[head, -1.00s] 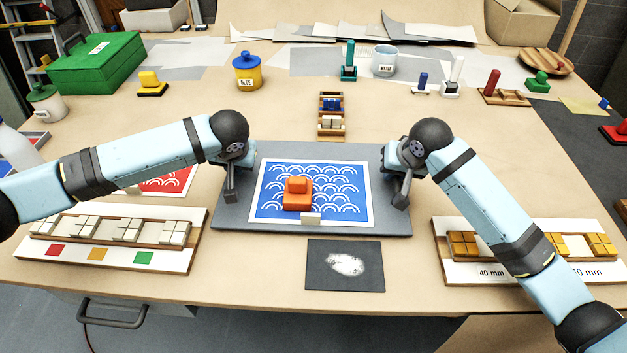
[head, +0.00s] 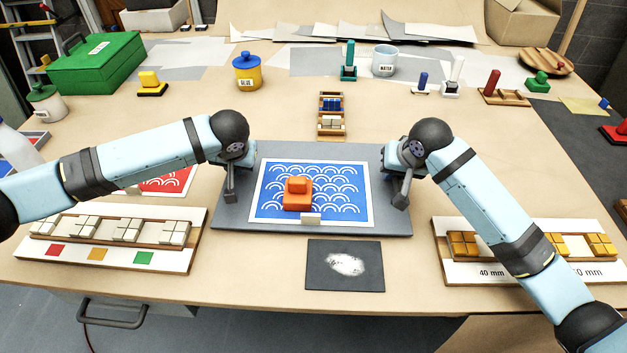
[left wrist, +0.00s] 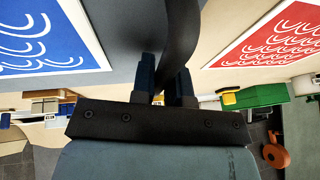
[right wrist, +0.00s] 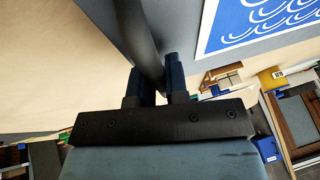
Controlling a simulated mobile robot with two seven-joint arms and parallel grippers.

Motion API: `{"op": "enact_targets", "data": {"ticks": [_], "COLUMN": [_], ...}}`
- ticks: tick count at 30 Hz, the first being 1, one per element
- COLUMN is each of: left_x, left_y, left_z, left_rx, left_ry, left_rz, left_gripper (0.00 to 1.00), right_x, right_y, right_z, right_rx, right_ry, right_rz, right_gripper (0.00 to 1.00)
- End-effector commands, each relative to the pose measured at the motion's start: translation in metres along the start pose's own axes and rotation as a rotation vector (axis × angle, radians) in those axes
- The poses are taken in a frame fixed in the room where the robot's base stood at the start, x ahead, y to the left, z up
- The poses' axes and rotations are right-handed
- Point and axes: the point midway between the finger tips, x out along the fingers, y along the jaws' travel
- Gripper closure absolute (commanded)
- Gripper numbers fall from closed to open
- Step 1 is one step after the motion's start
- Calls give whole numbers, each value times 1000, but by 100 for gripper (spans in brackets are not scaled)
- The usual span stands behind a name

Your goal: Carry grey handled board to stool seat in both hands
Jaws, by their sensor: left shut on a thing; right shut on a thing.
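The grey handled board (head: 390,222) lies flat on the workbench in the middle of the head view. A blue panel with white wave arcs (head: 345,212) lies on it, with an orange block tool (head: 297,196) on top. My left gripper (head: 231,190) is shut on the board's left dark handle (left wrist: 180,35). My right gripper (head: 402,190) is shut on its right dark handle (right wrist: 133,30). Both wrist views show the handle between the fingers. A tan curved surface (head: 480,334) shows below the bench's front edge; I cannot tell if it is the stool seat.
A dark square plate with white powder (head: 343,265) lies just in front of the board. Tile racks stand at left (head: 110,260) and right (head: 570,270). A small tile rack (head: 331,128) stands behind the board. A red panel (head: 172,181) lies to its left.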

Motion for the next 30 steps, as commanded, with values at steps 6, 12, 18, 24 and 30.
{"op": "enact_targets", "data": {"ticks": [6,12,18,24,30], "left_x": [0,-3,-11,-26,-42], "left_y": [-1,-2,-4,-7,-11], "left_z": [-1,-2,-6,-12,-18], "left_rx": [-2,-3,-3,-3,-3], "left_ry": [0,3,3,2,2], "left_rz": [-2,-2,-2,-3,-3], "left_gripper": [100,100,100,100,100], "right_x": [0,-3,-11,-27,-42], "right_y": [1,1,-1,-4,-8], "right_z": [-1,-3,-6,-12,-19], "right_rx": [2,2,2,2,2], "right_ry": [1,4,4,4,3], "right_rz": [3,1,2,2,2], "right_gripper": [100,100,100,100,100]}}
